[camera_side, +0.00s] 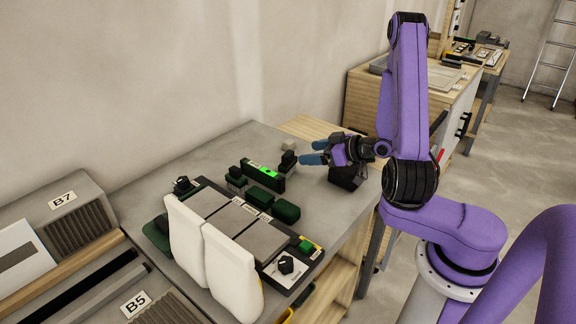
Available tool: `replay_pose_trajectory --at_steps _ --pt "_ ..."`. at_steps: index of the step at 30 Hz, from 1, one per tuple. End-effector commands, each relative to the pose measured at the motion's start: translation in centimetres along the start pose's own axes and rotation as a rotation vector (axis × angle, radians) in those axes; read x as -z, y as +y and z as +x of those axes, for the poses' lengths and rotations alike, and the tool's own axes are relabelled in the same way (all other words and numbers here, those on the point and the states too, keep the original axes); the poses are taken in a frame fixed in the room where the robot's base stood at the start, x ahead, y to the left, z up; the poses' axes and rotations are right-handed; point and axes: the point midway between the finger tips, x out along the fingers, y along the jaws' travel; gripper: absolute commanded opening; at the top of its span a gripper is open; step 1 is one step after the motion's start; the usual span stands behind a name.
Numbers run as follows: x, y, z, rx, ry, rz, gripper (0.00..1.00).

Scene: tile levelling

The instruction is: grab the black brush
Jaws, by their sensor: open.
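My gripper (314,152) has blue fingertips pointing left, parted with nothing between them, above the back right part of the grey table (330,215). Two small black-topped pieces with grey bases stand left of the fingertips: a nearer one (237,180) and a farther one (288,162), close to the fingertips. I cannot tell for certain which of these dark things is the black brush.
A green-lit level (265,177) stands between the black-topped pieces. Dark green blocks (264,196) lie before it. A black panel (300,262) holds grey tiles (235,218) and a dial. Two white pads (232,270) stand in front. Grey boxes (80,205) are at left.

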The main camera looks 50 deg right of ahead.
Motion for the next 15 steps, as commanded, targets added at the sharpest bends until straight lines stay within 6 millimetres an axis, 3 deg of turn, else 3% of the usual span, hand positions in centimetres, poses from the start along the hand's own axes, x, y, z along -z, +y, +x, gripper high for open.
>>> replay_pose_trajectory --at_steps 8,15 --pt "0.0 -0.2 2.0 0.004 0.0 -0.001 0.78" --pt "0.0 -0.3 5.3 0.006 -0.001 -0.002 0.78"
